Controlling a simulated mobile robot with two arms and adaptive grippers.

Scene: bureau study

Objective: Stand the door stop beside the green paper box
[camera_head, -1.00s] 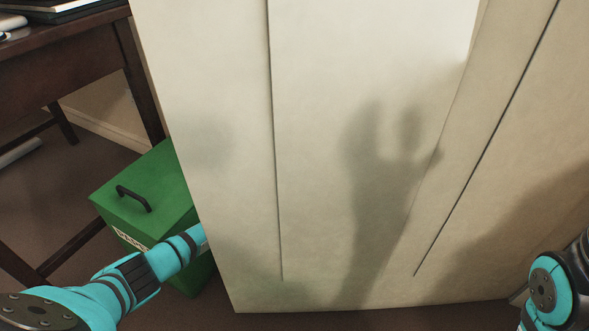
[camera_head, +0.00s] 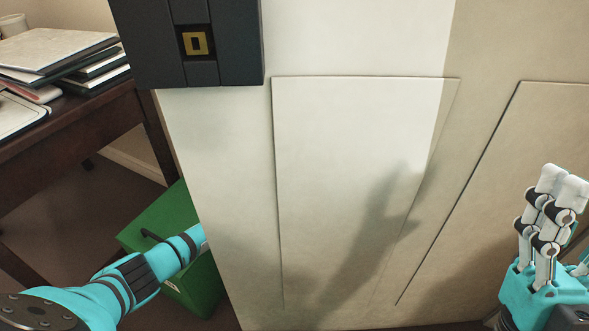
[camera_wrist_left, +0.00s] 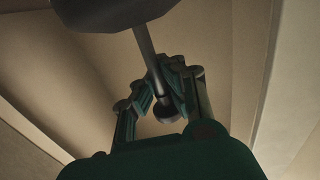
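The green paper box (camera_head: 187,279) stands on the floor at the left, partly hidden behind the cream door (camera_head: 236,181) and my left arm. A black handle (camera_head: 152,236) is on its lid. My left arm reaches behind the door edge, so its gripper is hidden in the head view. In the left wrist view, my left gripper (camera_wrist_left: 167,86) is closed around the thin rod of what looks like the door stop (camera_wrist_left: 146,45), near the small knob at its end. A wide dark disc is at the rod's other end. My right gripper (camera_head: 561,183) points up, apparently empty; its opening is unclear.
The door fills the middle, with a dark lock box (camera_head: 193,45) on its upper left. A dark wooden desk (camera_head: 92,118) with stacked folders (camera_head: 56,50) stands at the left. Brown floor shows beneath the desk.

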